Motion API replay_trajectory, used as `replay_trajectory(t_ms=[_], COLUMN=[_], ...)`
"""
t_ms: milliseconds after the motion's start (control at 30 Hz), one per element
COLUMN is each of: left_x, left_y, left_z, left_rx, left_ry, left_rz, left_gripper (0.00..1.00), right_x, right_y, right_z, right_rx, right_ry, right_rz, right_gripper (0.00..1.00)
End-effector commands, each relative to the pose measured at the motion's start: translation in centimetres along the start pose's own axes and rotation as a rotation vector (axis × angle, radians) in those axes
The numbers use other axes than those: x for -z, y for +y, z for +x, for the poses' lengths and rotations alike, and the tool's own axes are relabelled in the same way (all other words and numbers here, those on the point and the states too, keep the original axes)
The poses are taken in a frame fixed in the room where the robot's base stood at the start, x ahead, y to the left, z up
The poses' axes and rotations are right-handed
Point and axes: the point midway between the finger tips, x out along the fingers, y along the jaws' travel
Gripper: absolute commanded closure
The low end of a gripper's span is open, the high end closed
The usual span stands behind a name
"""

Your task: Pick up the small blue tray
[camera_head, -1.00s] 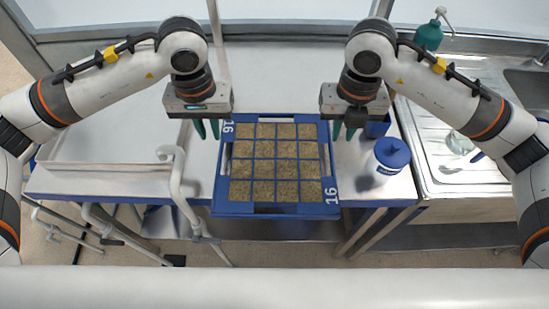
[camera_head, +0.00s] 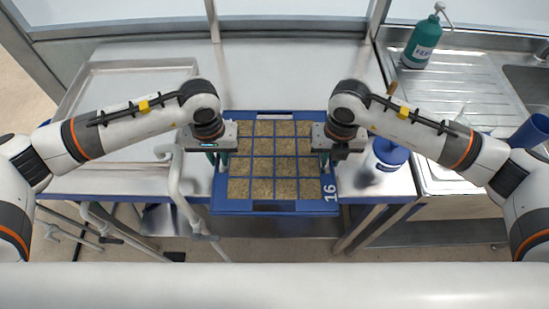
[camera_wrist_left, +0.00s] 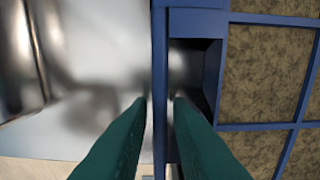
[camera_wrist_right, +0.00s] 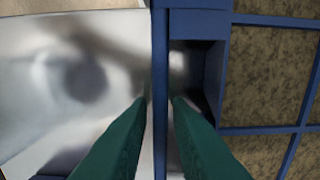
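The small blue tray (camera_head: 275,207), marked 16, lies on the metal table with a grid of soil-filled cells. My left gripper (camera_head: 217,162) is at its left side and my right gripper (camera_head: 325,162) is at its right side. In the left wrist view, the green fingers (camera_wrist_left: 159,100) stand either side of the tray's thin blue rim (camera_wrist_left: 160,50), with small gaps. The right wrist view shows the same, with the fingers (camera_wrist_right: 159,100) straddling the opposite rim (camera_wrist_right: 160,50). Both grippers are open. The arms hide part of the tray's sides in the head view.
A white tub with a blue lid (camera_head: 390,152) stands just right of the tray. A white pipe rail (camera_head: 176,190) is near the table's left front. A green pump bottle (camera_head: 421,42) stands by the sink at the back right. A blue cup (camera_head: 531,131) is at the far right.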

Motion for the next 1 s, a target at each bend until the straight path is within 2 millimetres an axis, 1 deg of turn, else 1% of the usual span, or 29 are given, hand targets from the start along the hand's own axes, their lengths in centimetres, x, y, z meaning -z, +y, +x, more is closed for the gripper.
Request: replay_trajectory(t_ms=[267, 300, 400, 767, 1000], left_x=[0.0, 0.0, 0.0, -0.02, -0.06], left_y=[-0.01, -0.01, 0.0, 0.0, -0.01], left_z=[0.14, 0.14, 0.12, 0.09, -0.53], left_rx=[0.0, 0.0, 0.0, 0.0, 0.001], left_ry=[0.0, 0.0, 0.0, 0.0, -0.002], left_rz=[0.0, 0.0, 0.0, 0.0, 0.0], left_gripper=[0.82, 0.85, 1.0, 1.0, 1.0], right_x=[0.01, 0.01, 0.01, 0.02, 0.06], right_y=[-0.01, -0.01, -0.01, -0.01, -0.02], right_z=[0.13, 0.12, 0.11, 0.07, -0.55], right_rx=[0.0, 0.0, 0.0, 0.0, 0.001], right_ry=[0.0, 0.0, 0.0, 0.0, 0.002], right_rz=[-0.001, -0.001, 0.0, 0.0, 0.0], right_gripper=[0.82, 0.85, 1.0, 1.0, 1.0])
